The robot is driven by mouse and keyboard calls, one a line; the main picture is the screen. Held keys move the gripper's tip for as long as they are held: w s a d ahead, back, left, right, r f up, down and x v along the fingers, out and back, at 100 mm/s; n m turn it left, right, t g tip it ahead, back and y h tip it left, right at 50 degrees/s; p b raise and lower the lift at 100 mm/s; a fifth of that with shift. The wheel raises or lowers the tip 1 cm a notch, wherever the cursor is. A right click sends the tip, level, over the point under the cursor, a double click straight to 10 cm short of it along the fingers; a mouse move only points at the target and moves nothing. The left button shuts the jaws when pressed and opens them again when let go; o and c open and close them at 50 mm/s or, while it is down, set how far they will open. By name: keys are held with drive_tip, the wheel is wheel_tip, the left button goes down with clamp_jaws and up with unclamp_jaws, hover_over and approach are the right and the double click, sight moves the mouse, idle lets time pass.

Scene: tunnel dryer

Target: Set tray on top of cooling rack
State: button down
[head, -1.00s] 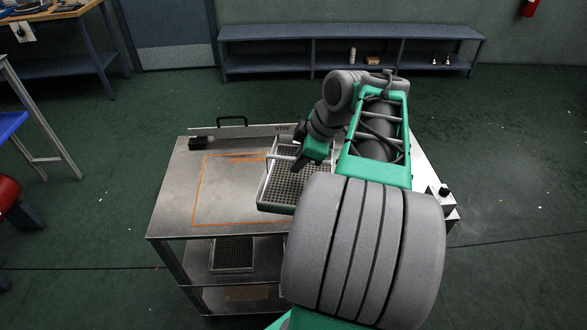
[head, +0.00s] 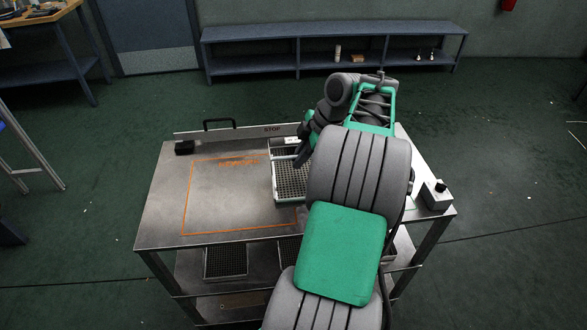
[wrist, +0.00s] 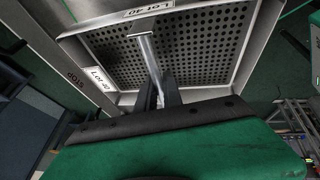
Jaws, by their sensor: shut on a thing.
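A perforated metal tray (head: 291,182) is over the right part of the steel rack's top (head: 155,215), at the right edge of an orange outline. In the wrist view the tray (wrist: 190,50) has a "Lot 40" label and a bar across it. My gripper (wrist: 158,95) is shut on this bar; in the head view my gripper (head: 301,158) is at the tray's upper right. My arm hides the tray's right side. I cannot tell whether the tray touches the top or hangs just above it.
A raised strip marked STOP (head: 235,132) runs along the rack's far edge, with a black block (head: 184,147) at its left end. A control box (head: 435,195) is at the right corner. Another perforated tray (head: 226,262) is on a lower shelf.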

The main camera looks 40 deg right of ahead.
sight(290, 165)
drive_tip(key=w+f, duration=0.2)
drive_tip(key=f, duration=0.1)
drive_tip(key=shift+w+d+f, duration=0.1)
drive_tip(key=shift+w+d, duration=0.2)
drive_tip(key=shift+w, duration=0.1)
drive_tip(key=shift+w+d+f, duration=0.1)
drive_tip(key=shift+w+f, duration=0.05)
drive_tip(key=shift+f, duration=1.7)
drive_tip(key=c, duration=1.5)
unclamp_jaws()
drive_tip(key=p+v, duration=0.1)
drive_tip(key=v, duration=1.1)
drive_tip(key=shift+r+p, duration=0.15)
drive_tip(key=shift+p, duration=0.25)
